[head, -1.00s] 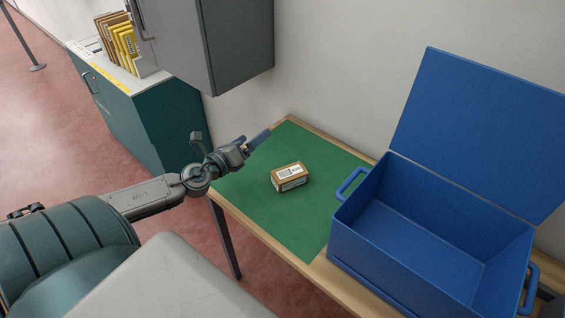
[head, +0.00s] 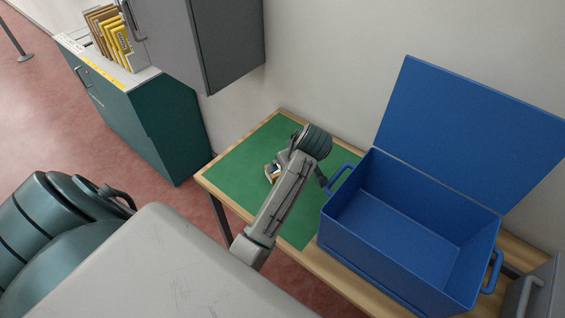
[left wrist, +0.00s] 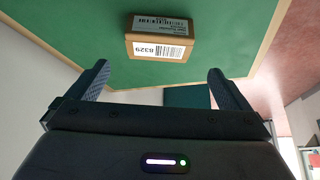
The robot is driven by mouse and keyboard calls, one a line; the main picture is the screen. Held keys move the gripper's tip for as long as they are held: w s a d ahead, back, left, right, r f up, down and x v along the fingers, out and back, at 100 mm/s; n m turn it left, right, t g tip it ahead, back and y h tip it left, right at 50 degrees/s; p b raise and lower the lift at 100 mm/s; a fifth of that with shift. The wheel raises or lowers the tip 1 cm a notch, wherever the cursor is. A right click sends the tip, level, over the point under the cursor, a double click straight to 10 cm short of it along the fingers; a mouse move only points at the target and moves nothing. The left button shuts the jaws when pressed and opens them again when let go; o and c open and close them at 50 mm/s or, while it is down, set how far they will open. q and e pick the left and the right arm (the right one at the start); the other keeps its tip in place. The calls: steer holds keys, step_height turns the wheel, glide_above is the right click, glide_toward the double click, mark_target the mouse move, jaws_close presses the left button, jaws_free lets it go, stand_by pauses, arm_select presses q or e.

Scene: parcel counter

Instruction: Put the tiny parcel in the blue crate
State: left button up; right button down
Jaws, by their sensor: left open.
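The tiny parcel is a small brown box with a white label, lying on the green mat. In the head view only a sliver of the parcel (head: 270,170) shows beside my left arm. In the left wrist view the parcel (left wrist: 158,38) shows its label, ahead of and between the fingers. My left gripper (left wrist: 158,80) is open and empty, apart from the parcel. In the head view my arm hides its fingers. The blue crate (head: 345,242) stands open to the right of the mat, its lid raised at the back. Its visible inside is empty. My right gripper is out of view.
The green mat (head: 240,165) covers the left part of the wooden table. A grey wall cabinet (head: 215,45) hangs behind it. A teal cabinet (head: 150,125) with several envelopes on top stands at the left. A grey object (head: 535,290) is at the lower right.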

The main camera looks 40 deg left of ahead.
arm_select(q)
steer(key=p+x, duration=0.1)
steer(key=x, duration=0.4)
steer(key=shift+a+f, duration=0.15)
steer(key=shift+w+a+f+p, duration=0.2)
steer(key=shift+a+f+p, duration=0.2)
steer(key=shift+p, duration=0.2)
steer(key=p+x, duration=0.1)
steer(key=x, duration=0.2)
steer(key=shift+w+f, duration=0.1)
steer(key=shift+f, duration=0.1)
steer(key=shift+w+a+f, duration=0.1)
steer(key=shift+a+f, duration=0.05)
steer(key=shift+f, duration=0.15)
steer(key=shift+c, duration=0.4)
steer(key=c, duration=0.7)
steer(key=shift+c, duration=0.7)
steer(key=shift+r, duration=0.15)
